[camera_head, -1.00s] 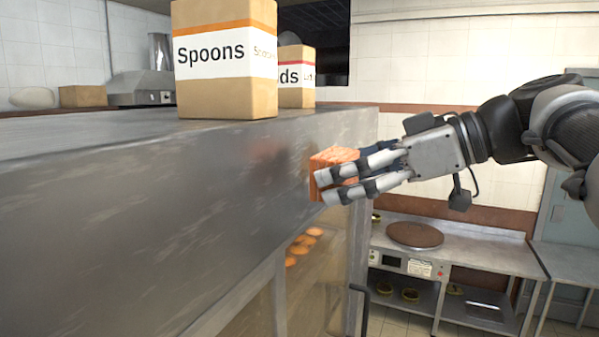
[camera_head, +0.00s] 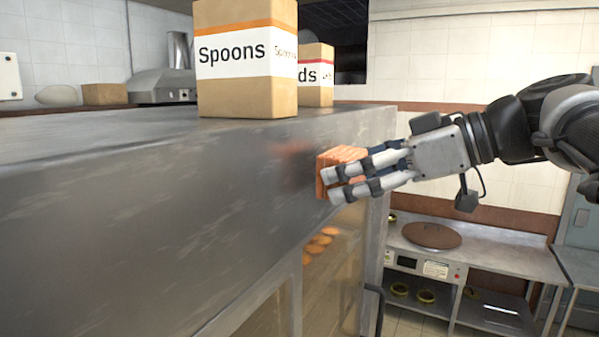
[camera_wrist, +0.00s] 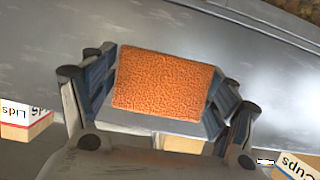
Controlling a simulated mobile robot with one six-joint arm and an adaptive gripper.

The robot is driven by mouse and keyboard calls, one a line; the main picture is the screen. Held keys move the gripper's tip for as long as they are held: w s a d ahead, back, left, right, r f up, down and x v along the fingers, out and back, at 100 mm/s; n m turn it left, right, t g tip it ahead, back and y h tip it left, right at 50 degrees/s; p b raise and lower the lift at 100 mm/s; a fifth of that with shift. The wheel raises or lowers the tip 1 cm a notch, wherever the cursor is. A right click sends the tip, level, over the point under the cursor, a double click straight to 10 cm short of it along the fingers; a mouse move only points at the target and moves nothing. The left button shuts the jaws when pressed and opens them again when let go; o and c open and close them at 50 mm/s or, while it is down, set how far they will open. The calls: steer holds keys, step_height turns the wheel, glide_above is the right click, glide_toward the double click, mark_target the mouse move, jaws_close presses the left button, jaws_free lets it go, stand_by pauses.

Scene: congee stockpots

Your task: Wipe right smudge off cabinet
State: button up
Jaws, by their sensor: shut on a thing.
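My gripper (camera_head: 337,184) is shut on an orange sponge (camera_head: 340,158). The sponge also shows between the fingers in the wrist view (camera_wrist: 163,82). It is at the upper front face of the grey metal cabinet (camera_head: 150,205), near its right end; I cannot tell whether it touches. A faint reddish patch (camera_head: 291,148) shows on that face just left of the sponge. I cannot tell whether it is the smudge or a reflection. The face behind the sponge and fingers is hidden.
A Spoons box (camera_head: 246,85) and a Lids box (camera_head: 315,90) stand on top of the cabinet. The wrist view also shows a Cups box (camera_wrist: 297,165). Below is a glass front with orange food (camera_head: 322,238). A steel counter (camera_head: 480,258) stands at the right.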

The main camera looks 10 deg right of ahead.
steer(key=shift+w+a, duration=0.5)
steer(key=shift+a, duration=0.2)
steer(key=shift+w+d+p, duration=0.5)
steer(key=shift+w+d, duration=0.8)
steer(key=shift+w, duration=0.3)
steer(key=w+d, duration=0.1)
steer(key=w+d+p, duration=0.1)
steer(key=w, duration=0.1)
steer(key=shift+w+d, duration=0.1)
steer(key=shift+w, duration=0.05)
steer(key=shift+s+a+b, duration=0.8)
steer(key=shift+s+b, duration=0.15)
steer(key=shift+s, duration=0.15)
steer(key=shift+s+a+b, duration=0.8)
steer(key=shift+s+b, duration=0.2)
steer(key=shift+s, duration=0.1)
steer(key=shift+s+a+b, duration=0.8)
steer(key=shift+s+b, duration=0.15)
steer(key=shift+s, duration=0.15)
